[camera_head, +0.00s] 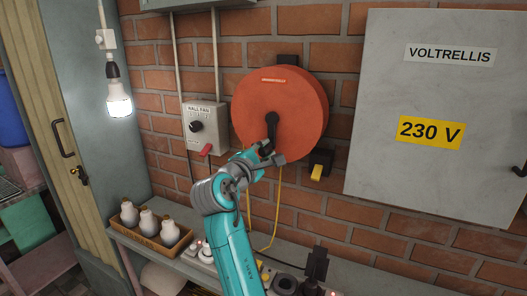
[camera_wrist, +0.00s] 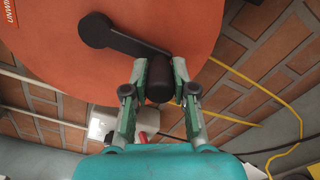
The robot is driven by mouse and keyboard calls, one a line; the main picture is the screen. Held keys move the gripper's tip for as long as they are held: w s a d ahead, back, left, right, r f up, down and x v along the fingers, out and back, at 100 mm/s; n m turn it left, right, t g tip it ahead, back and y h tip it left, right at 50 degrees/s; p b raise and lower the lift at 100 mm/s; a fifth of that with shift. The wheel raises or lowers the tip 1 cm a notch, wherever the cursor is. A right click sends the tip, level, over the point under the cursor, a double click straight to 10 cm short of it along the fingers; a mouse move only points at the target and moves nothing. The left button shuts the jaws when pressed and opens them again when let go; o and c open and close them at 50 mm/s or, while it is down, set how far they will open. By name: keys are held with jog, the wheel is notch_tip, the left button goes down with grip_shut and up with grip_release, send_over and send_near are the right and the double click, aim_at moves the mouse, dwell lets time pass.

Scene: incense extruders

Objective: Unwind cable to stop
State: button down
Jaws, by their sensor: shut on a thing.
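The round orange cable reel (camera_head: 295,103) hangs on the brick wall, and its face fills the top of the wrist view (camera_wrist: 180,20). A black crank (camera_head: 271,125) is on its face, its arm pointing downward in the head view. In the wrist view the crank arm (camera_wrist: 122,41) ends in a black cylindrical handle (camera_wrist: 158,88). My gripper (camera_head: 268,150) is shut on this handle, with one finger on each side. A yellow cable (camera_head: 279,205) hangs below the reel in loops. It also shows at right in the wrist view (camera_wrist: 292,105).
A grey switch box (camera_head: 197,113) with a red lever (camera_head: 206,150) is left of the reel. A black and yellow fitting (camera_head: 317,171) is at its lower right. A grey 230 V cabinet (camera_head: 430,80) stands right. A bench below carries a box of bulbs (camera_head: 150,222) and sockets.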

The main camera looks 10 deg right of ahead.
jog(key=shift+f, duration=0.15)
jog(key=c, duration=0.9)
grip_release()
jog(key=shift+s, duration=0.1)
jog(key=v, duration=1.2)
